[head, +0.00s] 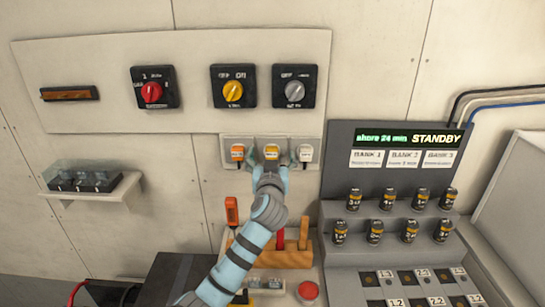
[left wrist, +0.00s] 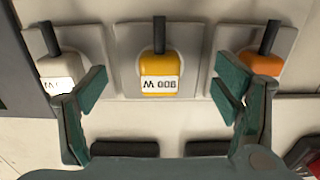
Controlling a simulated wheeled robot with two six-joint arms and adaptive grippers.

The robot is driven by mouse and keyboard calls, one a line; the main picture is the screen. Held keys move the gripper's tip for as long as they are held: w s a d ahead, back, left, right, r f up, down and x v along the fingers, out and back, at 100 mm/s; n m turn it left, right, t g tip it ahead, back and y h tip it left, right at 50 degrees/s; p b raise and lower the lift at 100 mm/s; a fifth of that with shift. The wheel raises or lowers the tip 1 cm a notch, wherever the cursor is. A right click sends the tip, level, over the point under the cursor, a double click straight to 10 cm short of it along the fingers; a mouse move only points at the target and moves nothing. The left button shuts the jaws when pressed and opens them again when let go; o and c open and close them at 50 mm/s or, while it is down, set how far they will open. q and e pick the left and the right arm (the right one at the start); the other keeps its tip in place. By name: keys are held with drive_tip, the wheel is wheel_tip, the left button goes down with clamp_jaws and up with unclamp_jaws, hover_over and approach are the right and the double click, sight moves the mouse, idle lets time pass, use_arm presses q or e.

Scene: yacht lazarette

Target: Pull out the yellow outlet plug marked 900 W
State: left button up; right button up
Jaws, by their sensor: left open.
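The yellow outlet plug (head: 271,151) sits in the middle socket of the wall outlet strip. In the left wrist view the yellow plug (left wrist: 159,66) carries a white label that shows upside down and reads 900 W. Its black cord shows at the top of that view. My left gripper (head: 270,168) is open in front of it. In the left wrist view the fingers of my left gripper (left wrist: 158,94) lie on either side of the plug with gaps, touching nothing I can see. How deep the fingertips reach along the plug is unclear. My right gripper is not in view.
An orange plug (head: 237,152) and a white plug (head: 305,152) sit close on either side. Rotary switches (head: 233,87) are above. A wooden rack (head: 290,258) with tools stands below, and a shore-power console (head: 395,150) is at the right.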

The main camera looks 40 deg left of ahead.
sight(272, 156)
use_arm(q)
clamp_jaws()
idle(0.4)
drive_tip(key=shift+p+v, duration=0.55)
drive_tip(key=shift+v, duration=1)
drive_tip(key=shift+p+v, duration=0.35)
drive_tip(key=shift+v, duration=1.1)
